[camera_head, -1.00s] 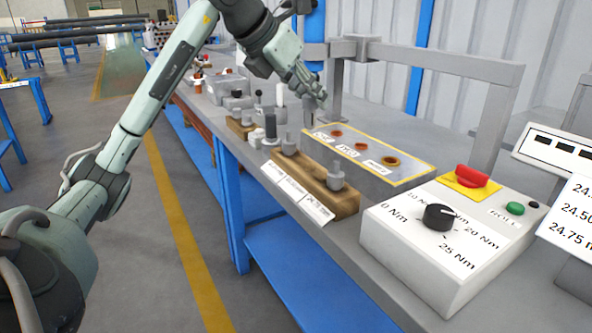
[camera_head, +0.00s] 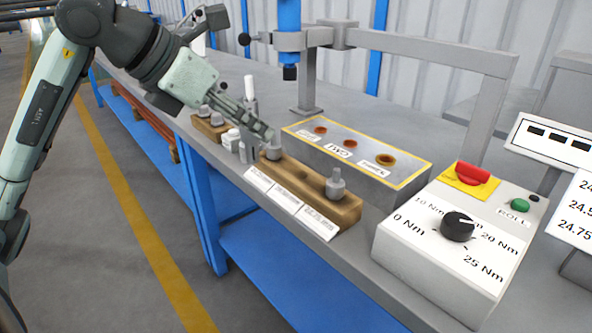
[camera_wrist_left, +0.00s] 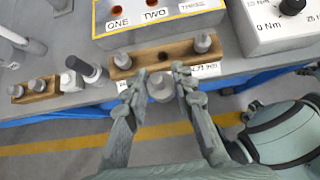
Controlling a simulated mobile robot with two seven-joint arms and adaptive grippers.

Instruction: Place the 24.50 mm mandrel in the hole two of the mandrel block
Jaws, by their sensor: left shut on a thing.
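The wooden mandrel block (camera_head: 310,195) lies on the bench with white labels along its front. In the wrist view, the block (camera_wrist_left: 183,50) has a grey mandrel (camera_wrist_left: 122,60) at its left end, another mandrel (camera_wrist_left: 203,42) at its right end, and an empty dark hole (camera_wrist_left: 163,57) between them. My left gripper (camera_head: 264,130) is over the left part of the block in the head view. In the wrist view it (camera_wrist_left: 158,76) is shut on a grey mandrel (camera_wrist_left: 160,90), which appears just in front of the empty hole. The held mandrel's lower end is hidden. My right gripper is not in view.
A grey box (camera_head: 395,178) with yellow edging and labelled ports stands behind the block. A white torque control box (camera_head: 445,240) is at right. A smaller wooden block (camera_head: 208,130) and a white cylinder (camera_head: 250,90) stand to the left. A metal frame (camera_head: 430,55) rises behind.

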